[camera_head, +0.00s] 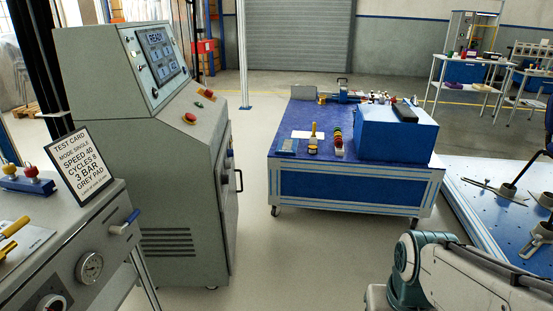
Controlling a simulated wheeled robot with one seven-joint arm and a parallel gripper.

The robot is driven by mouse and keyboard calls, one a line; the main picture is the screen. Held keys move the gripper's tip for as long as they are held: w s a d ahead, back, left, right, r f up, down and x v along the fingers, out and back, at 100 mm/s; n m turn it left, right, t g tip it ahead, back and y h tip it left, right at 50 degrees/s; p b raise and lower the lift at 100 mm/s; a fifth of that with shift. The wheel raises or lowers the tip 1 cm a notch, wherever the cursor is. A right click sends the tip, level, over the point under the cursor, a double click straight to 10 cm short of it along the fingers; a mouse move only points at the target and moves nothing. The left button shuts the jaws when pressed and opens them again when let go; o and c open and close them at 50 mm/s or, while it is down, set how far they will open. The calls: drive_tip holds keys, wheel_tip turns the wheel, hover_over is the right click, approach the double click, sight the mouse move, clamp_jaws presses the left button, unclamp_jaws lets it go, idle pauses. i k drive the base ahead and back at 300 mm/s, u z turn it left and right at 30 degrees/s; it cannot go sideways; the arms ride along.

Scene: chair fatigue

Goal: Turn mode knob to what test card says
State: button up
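The white test card (80,160) stands tilted at the left, on the grey bench. It reads MODE SINGLE, SPEED 40, CYCLES with a digit that looks like 8, 3 BAR and GREY PAD; its last line is too small to read. A grey control cabinet (130,150) stands behind it, with a lit display (161,54) reading READY. Small controls (139,60) sit left of the display; I cannot tell which is the mode knob or where it points. My arm shows at the lower right, well apart from the cabinet. My gripper is out of view.
Cabinet's sloped face carries red (190,118) and green (199,105) buttons. A blue wheeled table (345,186) with tools stands centre; a blue perforated plate (480,200) is at right. Floor (255,250) between is clear.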

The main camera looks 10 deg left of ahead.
sight(225, 178)
drive_tip(key=u, duration=0.45)
drive_tip(key=i, duration=1.15)
drive_tip(key=u, duration=0.75)
